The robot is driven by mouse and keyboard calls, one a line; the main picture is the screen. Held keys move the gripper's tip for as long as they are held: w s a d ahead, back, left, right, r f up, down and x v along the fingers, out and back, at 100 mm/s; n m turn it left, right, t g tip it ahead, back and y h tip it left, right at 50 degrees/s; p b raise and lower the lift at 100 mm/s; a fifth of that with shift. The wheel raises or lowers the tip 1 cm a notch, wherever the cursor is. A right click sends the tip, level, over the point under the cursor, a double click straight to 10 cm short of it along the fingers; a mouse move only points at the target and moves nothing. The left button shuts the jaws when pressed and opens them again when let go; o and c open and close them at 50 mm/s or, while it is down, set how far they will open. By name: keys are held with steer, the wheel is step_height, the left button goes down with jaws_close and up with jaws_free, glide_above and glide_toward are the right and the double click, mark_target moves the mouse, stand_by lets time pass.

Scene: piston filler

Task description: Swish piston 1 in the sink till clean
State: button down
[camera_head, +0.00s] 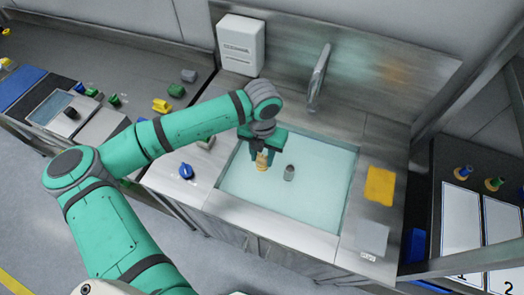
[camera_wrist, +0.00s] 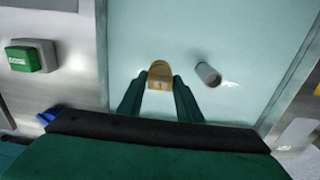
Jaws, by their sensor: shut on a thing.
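My gripper (camera_head: 262,155) is over the left part of the sink (camera_head: 325,205) and points down. It is shut on piston 1 (camera_head: 262,163), a tan-orange piece. In the wrist view, piston 1 (camera_wrist: 160,76) shows a "1" on its face and sits between the two dark green fingertips (camera_wrist: 160,84). The sink holds pale blue-green water. I cannot tell whether the piston's lower end touches the water. A grey cylinder (camera_head: 289,172) is in the sink to the right of the piston; it also shows in the wrist view (camera_wrist: 208,74).
A faucet (camera_head: 318,78) rises behind the sink, with a white dispenser (camera_head: 240,45) at back left. A yellow cloth (camera_head: 380,185) lies on the right counter. A blue part (camera_head: 186,171) stands on the left counter. Numbered mats (camera_head: 460,220) lie at far right.

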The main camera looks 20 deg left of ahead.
step_height(320, 180, down, 9)
stand_by(0.9)
steer(key=shift+f, duration=0.1)
steer(key=shift+s, duration=0.15)
stand_by(0.4)
steer(key=shift+s, duration=0.45)
steer(key=shift+w, duration=0.15)
steer(key=shift+w, duration=1)
